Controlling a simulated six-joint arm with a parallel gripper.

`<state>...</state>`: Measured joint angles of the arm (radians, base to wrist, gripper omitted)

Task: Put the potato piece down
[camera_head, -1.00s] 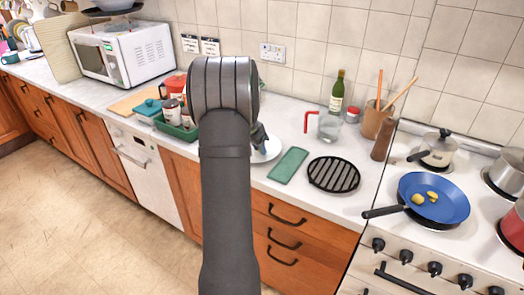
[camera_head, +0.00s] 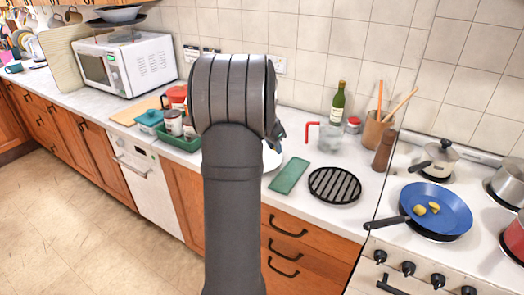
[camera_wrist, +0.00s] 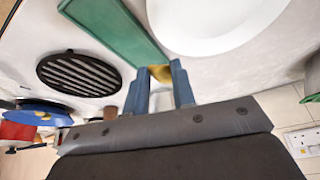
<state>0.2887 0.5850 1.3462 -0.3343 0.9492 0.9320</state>
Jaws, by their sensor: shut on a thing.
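My gripper (camera_wrist: 159,76) is shut on a yellow potato piece (camera_wrist: 160,73), which shows between its blue fingertips in the wrist view. The piece is above the worktop, near the white plate (camera_wrist: 205,48) and the green cloth (camera_wrist: 118,30). In the head view, my arm hides the piece and most of the gripper, and part of the plate (camera_head: 271,158) shows beside it. The blue frying pan (camera_head: 453,206) on the hob holds two yellow pieces (camera_head: 420,209). I cannot tell the exact height of the held piece.
A black round trivet (camera_head: 334,185) lies right of the green cloth (camera_head: 289,176). Behind are a jug (camera_head: 329,136), a wine bottle (camera_head: 338,101) and a utensil pot (camera_head: 377,132). A green tray (camera_head: 180,140) with jars stands left. Bare worktop surrounds the trivet.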

